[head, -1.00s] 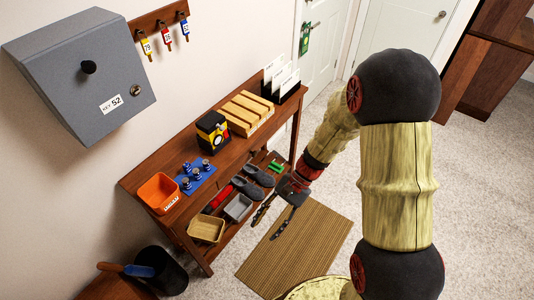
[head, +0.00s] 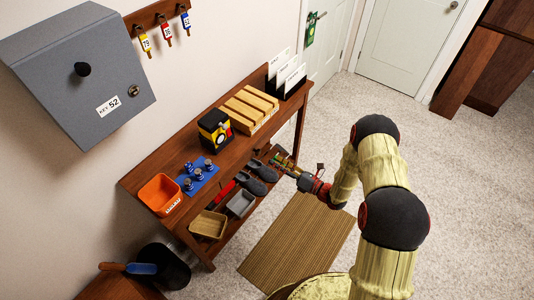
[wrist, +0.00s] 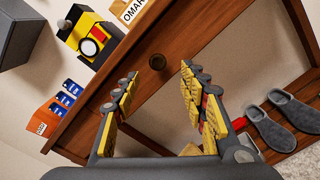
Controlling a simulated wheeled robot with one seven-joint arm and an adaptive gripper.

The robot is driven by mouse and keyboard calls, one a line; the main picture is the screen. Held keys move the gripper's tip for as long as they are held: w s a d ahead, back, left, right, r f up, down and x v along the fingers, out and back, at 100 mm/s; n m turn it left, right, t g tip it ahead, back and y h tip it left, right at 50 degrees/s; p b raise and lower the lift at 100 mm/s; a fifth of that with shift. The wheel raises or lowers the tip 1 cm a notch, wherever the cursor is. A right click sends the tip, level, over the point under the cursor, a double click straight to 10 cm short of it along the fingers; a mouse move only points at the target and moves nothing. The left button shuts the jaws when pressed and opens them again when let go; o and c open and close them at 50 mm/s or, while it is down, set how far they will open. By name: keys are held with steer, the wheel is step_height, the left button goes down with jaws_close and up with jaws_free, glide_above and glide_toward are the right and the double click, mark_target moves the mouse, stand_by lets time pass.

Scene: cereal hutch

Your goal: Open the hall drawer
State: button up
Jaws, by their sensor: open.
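The hall drawer (wrist: 190,36) is in the front of the brown wooden hall table, and its front looks flush and closed in the wrist view. A small round dark brass knob (wrist: 157,61) sits on it. My gripper (wrist: 158,77) is open and empty, with its yellow-padded fingers on either side of the knob's line in the picture. The knob shows beyond the fingertips, apparently not touched. In the head view my gripper (head: 285,166) is in front of the table, near its right end. The drawer knob cannot be made out there.
The tabletop (head: 188,155) carries an orange bin (head: 160,195), a blue mat with several small items, a yellow-black box (head: 215,130), a wooden sorter and a letter rack. Slippers (head: 262,172) and baskets lie on the lower shelf. A mat (head: 298,240) covers the floor in front.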

mark_target(260, 153)
steer(key=b+x, duration=0.2)
steer(key=x, duration=0.6)
steer(key=shift+s, duration=0.15)
steer(key=shift+r, duration=0.1)
steer(key=shift+c, duration=1.3)
steer(key=c, duration=0.7)
jaws_close()
